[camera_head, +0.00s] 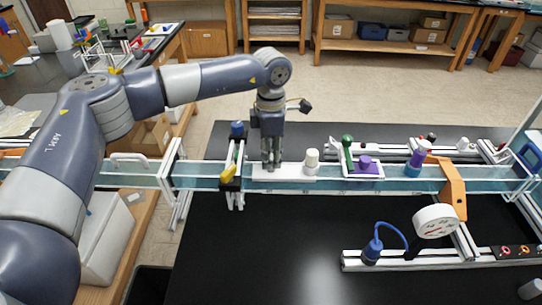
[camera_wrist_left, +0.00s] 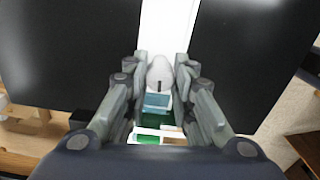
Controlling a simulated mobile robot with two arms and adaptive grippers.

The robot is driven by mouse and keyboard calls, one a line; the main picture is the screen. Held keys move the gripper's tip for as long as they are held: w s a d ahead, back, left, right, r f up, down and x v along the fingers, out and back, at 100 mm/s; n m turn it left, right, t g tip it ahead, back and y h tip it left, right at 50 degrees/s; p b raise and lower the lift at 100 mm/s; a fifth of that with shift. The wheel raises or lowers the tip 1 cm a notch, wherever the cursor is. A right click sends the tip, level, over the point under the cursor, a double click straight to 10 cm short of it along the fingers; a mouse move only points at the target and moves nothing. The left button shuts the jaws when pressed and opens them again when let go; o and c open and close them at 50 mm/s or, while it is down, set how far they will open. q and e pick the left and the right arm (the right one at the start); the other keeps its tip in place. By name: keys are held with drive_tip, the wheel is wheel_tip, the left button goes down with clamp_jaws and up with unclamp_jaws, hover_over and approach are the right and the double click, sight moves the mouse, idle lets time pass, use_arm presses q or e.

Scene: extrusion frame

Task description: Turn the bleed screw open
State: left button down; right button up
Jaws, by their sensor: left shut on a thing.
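My left gripper (camera_head: 270,166) points straight down at a white plate (camera_head: 293,176) on the long clear blue channel. In the left wrist view its fingers (camera_wrist_left: 160,72) are closed around a small pale rounded piece (camera_wrist_left: 159,76) with a dark slot. This looks like the bleed screw, seen from above. The fingers hide it in the head view. Whether it has turned cannot be told. A white stepped knob (camera_head: 312,160) stands on the same plate just right of the gripper, apart from it. My right gripper is not in view.
A yellow-handled valve (camera_head: 228,172) with a blue cap stands left of the gripper. To the right are a green-handled valve (camera_head: 347,150), a purple piece (camera_head: 366,164), an orange bracket (camera_head: 453,188) and a gauge (camera_head: 436,221). The black tabletop in front is mostly clear.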

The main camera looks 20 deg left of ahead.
use_arm(q)
drive_tip(key=shift+f+n+b, duration=0.2)
drive_tip(key=shift+n+b, duration=0.95)
drive_tip(key=shift+n, duration=0.05)
drive_tip(key=n+b, duration=0.2)
drive_tip(key=n, duration=0.1)
drive_tip(key=shift+n+b, duration=0.3)
drive_tip(key=shift+b, duration=0.05)
drive_tip(key=n+b, duration=0.2)
drive_tip(key=n, duration=0.1)
drive_tip(key=shift+r, duration=0.15)
drive_tip(key=shift+r+n+b, duration=0.1)
drive_tip(key=shift+n+b, duration=0.4)
drive_tip(key=shift+n, duration=0.8)
drive_tip(key=c, duration=1.4)
unclamp_jaws()
drive_tip(key=shift+o, duration=0.3)
